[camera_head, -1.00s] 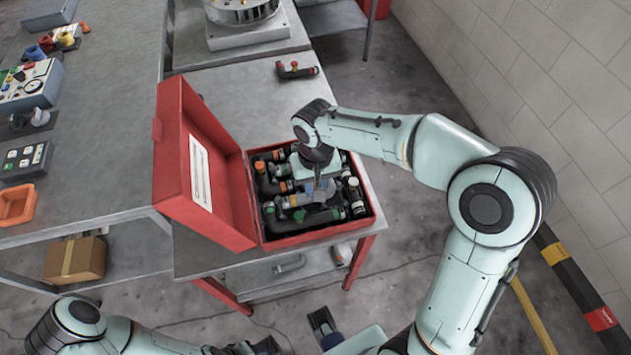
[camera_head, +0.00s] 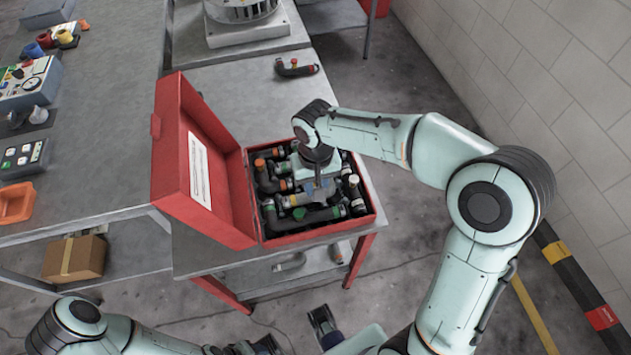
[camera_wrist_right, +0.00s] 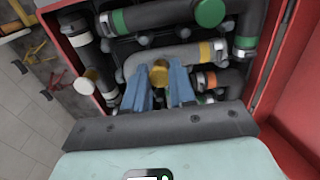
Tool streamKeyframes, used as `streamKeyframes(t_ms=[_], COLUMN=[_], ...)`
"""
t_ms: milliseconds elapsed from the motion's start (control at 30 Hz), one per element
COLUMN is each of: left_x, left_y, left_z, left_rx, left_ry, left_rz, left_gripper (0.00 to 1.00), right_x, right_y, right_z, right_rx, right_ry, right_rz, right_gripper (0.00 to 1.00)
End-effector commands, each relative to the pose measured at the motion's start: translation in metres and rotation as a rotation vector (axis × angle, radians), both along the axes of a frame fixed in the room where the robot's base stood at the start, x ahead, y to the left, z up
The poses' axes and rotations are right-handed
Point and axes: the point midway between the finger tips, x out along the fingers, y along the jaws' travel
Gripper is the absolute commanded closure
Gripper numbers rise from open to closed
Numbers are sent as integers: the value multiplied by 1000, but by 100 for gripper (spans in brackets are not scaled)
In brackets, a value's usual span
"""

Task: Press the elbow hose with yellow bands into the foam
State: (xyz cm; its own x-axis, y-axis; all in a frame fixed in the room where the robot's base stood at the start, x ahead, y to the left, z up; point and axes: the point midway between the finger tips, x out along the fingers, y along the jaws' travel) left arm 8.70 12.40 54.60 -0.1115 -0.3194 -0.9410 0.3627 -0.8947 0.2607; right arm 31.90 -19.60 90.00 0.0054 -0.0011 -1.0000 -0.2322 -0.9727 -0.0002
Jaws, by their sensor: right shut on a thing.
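The grey elbow hose with yellow bands (camera_wrist_right: 184,55) lies in the foam-lined red case, among other hoses. Its yellow band shows at the right end, and a round yellow end faces up between my fingers. My right gripper (camera_wrist_right: 160,88) reaches down into the case and is shut on this hose. In the head view, my right gripper (camera_head: 318,190) is over the middle of the case and hides part of the hose. I cannot tell how deep the hose sits. My left gripper (camera_head: 262,347) is at the bottom edge, partly cut off, away from the case.
The red case (camera_head: 318,236) stands open on a grey table, its lid (camera_head: 186,170) raised on the left. Dark hoses with green, orange and white bands crowd around my fingers.

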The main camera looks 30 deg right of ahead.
Motion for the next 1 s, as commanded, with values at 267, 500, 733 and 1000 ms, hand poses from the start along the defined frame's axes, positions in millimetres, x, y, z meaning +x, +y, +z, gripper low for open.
streamKeyframes(t_ms=[267, 500, 733, 1000], left_x=[-1, -1, -1, 0], left_y=[0, 0, 0, 0], left_z=[-3, -4, -4, 0], left_rx=[0, 0, 0, 0], left_ry=[1, 1, 1, 0], left_rz=[0, 1, 0, 0], left_gripper=[45, 45, 45, 45], right_x=[0, 0, 0, 1], right_y=[0, 0, 0, 0], right_z=[-5, -6, -7, 18], right_rx=[0, 0, 0, 0], right_ry=[0, 0, 1, -4], right_rz=[0, 0, 0, -1], right_gripper=[100, 45, 45, 45])
